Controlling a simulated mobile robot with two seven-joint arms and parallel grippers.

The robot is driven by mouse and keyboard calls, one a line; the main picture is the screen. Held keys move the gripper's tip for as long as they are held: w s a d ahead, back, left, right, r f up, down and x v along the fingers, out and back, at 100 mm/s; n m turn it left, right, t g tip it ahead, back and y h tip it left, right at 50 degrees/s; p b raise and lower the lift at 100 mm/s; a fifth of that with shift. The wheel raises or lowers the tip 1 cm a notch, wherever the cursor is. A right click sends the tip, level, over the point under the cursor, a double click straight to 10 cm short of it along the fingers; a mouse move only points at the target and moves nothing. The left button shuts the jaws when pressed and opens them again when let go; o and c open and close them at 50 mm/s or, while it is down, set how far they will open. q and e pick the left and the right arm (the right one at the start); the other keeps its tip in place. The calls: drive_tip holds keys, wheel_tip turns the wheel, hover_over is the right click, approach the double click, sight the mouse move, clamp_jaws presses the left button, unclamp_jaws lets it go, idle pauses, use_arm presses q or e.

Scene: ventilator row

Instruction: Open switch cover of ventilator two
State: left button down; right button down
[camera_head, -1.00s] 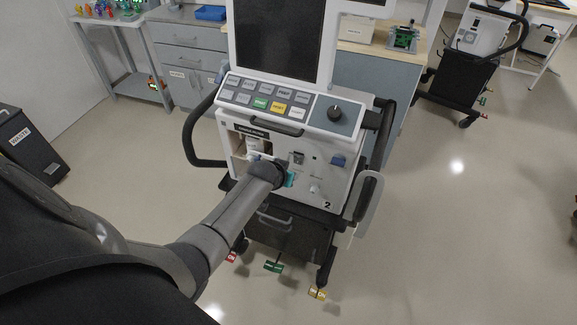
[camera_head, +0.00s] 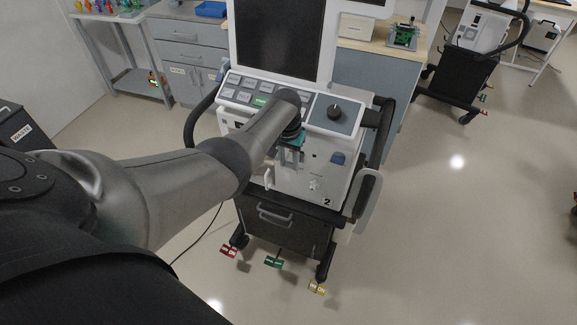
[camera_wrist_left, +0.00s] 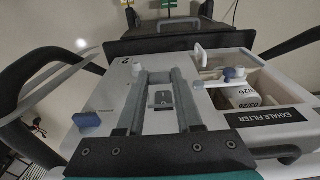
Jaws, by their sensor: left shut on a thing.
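Ventilator two (camera_head: 312,185) stands in the middle of the head view, with a "2" on its white front. In the head view the switch is hidden behind my arm. My right gripper is not in view.
A blue knob (camera_wrist_left: 87,119) and the open filter bay (camera_wrist_left: 248,87) flank the switch. Black handles (camera_head: 366,197) stick out at the ventilator's sides. Coloured pedals (camera_head: 274,262) sit below it. A second ventilator (camera_head: 478,32) stands at the upper right. The floor at right is clear.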

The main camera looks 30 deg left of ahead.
use_arm(q)
drive_tip(key=shift+w+r+g+b, duration=0.1)
drive_tip(key=shift+g+b, duration=0.2)
drive_tip(key=shift+b, duration=0.1)
drive_tip(key=shift+r, duration=0.1)
idle(0.3)
drive_tip(key=c, duration=0.6)
unclamp_jaws()
drive_tip(key=shift+o, duration=0.2)
